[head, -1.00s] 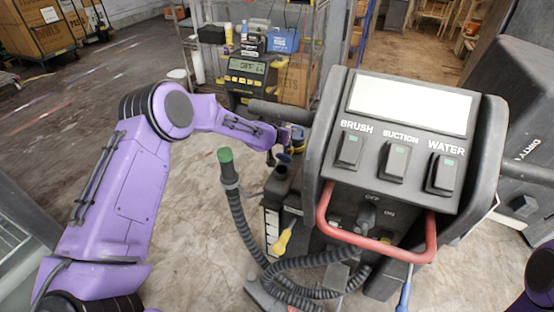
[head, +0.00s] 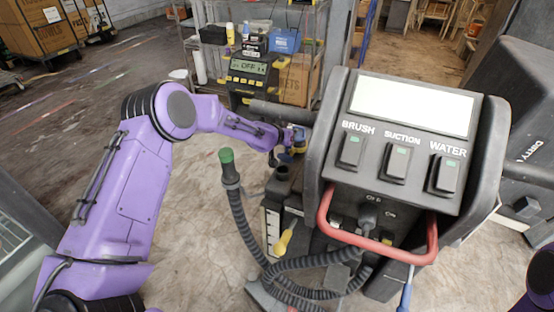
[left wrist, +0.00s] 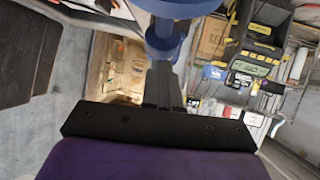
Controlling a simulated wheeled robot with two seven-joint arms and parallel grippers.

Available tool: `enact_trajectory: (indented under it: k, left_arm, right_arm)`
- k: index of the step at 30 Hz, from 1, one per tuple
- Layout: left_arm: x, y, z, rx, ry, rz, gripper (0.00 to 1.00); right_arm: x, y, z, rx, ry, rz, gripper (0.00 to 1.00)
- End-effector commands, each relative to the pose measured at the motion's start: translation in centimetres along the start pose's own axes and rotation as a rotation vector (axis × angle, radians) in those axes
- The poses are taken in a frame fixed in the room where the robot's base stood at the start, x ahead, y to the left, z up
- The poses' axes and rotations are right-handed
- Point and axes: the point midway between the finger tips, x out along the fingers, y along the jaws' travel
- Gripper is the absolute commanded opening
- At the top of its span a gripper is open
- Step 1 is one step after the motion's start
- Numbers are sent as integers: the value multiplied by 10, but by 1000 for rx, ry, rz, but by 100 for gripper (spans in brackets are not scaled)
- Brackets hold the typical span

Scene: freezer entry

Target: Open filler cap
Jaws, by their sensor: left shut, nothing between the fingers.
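The floor-cleaning machine (head: 400,150) stands at the right of the head view. A small blue cap (head: 285,158) shows on the dark filler neck (head: 283,172) at its left side; I cannot tell whether it is seated or lifted. My left gripper (head: 287,146) is just above and beside it, small and partly hidden by its wrist. In the left wrist view, a blue round part (left wrist: 165,45) lies over the dark, shut fingers at the top; contact is unclear. Nothing is held between them. My right gripper is out of view.
A green-tipped hose (head: 227,157) stands left of the machine, its coils below. A red handle (head: 377,250) crosses the front. A wire shelf (head: 305,65) with a charger and bottles stands behind.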

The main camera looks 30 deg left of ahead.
Motion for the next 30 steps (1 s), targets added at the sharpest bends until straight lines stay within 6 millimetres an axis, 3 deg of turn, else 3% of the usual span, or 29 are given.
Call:
enact_trajectory:
  k: [19, 30]
  left_arm:
    - [-16, 2, -15, 1, 1, 1, 0]
    - [-94, 2, -15, 0, 2, 1, 0]
  right_arm:
    - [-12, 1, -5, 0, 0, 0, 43]
    - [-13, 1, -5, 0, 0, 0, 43]
